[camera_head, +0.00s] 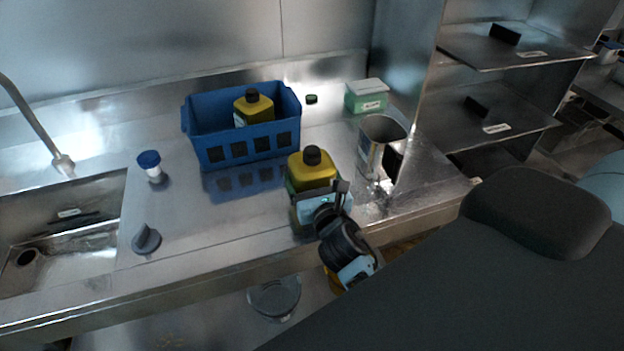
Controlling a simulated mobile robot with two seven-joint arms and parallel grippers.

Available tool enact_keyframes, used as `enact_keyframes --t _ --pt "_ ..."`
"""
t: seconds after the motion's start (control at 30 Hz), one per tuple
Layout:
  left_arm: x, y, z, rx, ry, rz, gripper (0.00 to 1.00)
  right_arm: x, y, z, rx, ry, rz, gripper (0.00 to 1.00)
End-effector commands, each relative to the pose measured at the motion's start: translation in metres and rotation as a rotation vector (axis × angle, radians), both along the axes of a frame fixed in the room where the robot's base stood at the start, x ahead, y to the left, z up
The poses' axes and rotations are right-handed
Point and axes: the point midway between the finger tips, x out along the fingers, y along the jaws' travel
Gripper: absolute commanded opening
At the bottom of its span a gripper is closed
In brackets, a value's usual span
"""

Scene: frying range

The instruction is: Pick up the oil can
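A yellow oil can (311,171) with a black cap stands upright on the steel counter, near its front edge. A second yellow can (254,109) with a black cap stands in the blue basket (232,163). My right gripper (322,198), black and light blue, is at the near side of the front can and covers its lower part. The fingertips overlap the can, so I cannot tell whether they are open or shut on it, or whether they touch it. My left gripper is not in view.
A metal container (374,147) stands close to the right of the front can. A green-and-white box (367,96) is behind it. A white jar with a blue lid (150,165) and a dark knob-like item (146,239) are on the left, near the sink (62,245).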

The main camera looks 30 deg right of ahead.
Motion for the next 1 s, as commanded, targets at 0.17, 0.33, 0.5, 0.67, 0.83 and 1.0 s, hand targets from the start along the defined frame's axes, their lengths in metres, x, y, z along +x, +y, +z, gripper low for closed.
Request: enact_keyframes --t 0.17,0.33,0.5,0.67,0.83,1.0 --pt "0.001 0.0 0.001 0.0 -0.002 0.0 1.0 0.0 0.0 0.001 0.0 -0.003 0.001 0.52" --pt "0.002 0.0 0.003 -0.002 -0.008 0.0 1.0 0.0 0.0 0.002 -0.001 -0.004 0.001 0.52" --pt "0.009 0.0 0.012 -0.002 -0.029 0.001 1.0 0.001 0.0 0.019 -0.002 -0.012 0.001 0.52" --pt "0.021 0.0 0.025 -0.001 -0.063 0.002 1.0 0.001 0.0 0.052 -0.004 -0.02 0.002 0.52" --pt "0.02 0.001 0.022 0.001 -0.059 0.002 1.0 0.0 0.0 0.078 -0.004 -0.012 0.002 0.52" --pt "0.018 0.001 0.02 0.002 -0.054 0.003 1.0 0.0 0.0 0.096 -0.001 -0.007 0.001 0.52"
